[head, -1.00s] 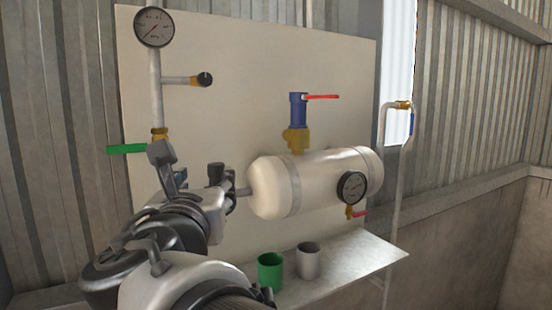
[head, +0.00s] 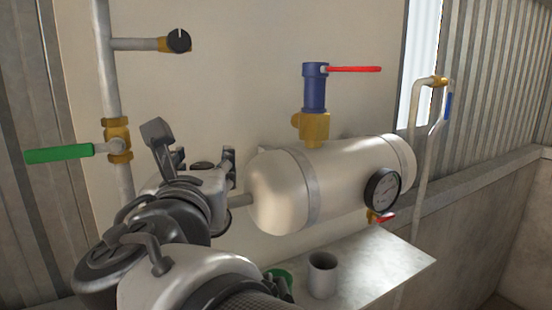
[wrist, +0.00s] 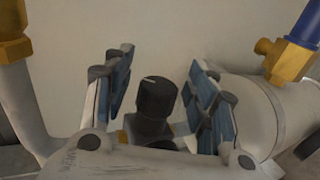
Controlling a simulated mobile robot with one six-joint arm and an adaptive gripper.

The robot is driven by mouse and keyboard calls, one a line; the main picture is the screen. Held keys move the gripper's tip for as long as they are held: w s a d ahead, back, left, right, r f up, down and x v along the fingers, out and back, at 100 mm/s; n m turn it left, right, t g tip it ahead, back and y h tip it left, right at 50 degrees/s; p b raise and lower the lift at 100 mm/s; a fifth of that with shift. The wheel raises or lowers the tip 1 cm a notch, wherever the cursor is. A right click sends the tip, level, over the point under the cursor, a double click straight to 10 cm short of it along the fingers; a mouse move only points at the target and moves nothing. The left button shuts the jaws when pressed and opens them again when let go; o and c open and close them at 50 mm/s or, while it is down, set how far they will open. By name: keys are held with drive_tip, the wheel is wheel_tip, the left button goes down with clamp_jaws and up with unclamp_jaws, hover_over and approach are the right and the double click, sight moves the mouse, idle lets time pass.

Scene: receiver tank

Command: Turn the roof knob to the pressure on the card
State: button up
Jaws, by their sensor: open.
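A black round knob (wrist: 156,98) with a white mark on top stands on a brass body between my gripper's fingers in the wrist view. In the head view this knob (head: 203,166) is mostly hidden by my gripper. My gripper (wrist: 160,62) is open, one finger on each side of the knob, with gaps visible. A second black knob (head: 179,41) with a pale mark sits on a brass fitting on a side pipe at upper left. No card is in view, and I cannot tell which knob is named the roof knob.
A green lever (head: 60,154) juts out left. A grey cup (head: 322,275) stands on the shelf (head: 395,265).

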drive_tip(key=shift+s+d, duration=0.1)
drive_tip(key=shift+s, duration=0.25)
drive_tip(key=shift+c, duration=0.4)
drive_tip(key=shift+w, duration=0.25)
drive_tip(key=c, duration=1)
drive_tip(key=shift+y+b, duration=0.3)
drive_tip(key=shift+b, duration=0.15)
drive_tip(key=n+y+b, duration=0.2)
drive_tip(key=shift+d+f+g+b, duration=0.1)
drive_tip(key=shift+f+g+b, duration=0.05)
drive_tip(key=shift+g+b, duration=0.2)
drive_tip(key=n+g+y+b, duration=0.1)
drive_tip(key=n+y+b, duration=0.1)
drive_tip(key=y+b, duration=0.1)
drive_tip(key=shift+g+y, duration=0.35)
drive_tip(key=shift+y, duration=0.05)
drive_tip(key=shift+n+y+b, duration=0.3)
drive_tip(key=shift+n+b, duration=0.1)
drive_tip(key=shift+b, duration=0.05)
drive_tip(key=shift+n+g+y+b, duration=0.5)
drive_tip(key=shift+g+y+b, duration=0.1)
drive_tip(key=shift+b, duration=0.1)
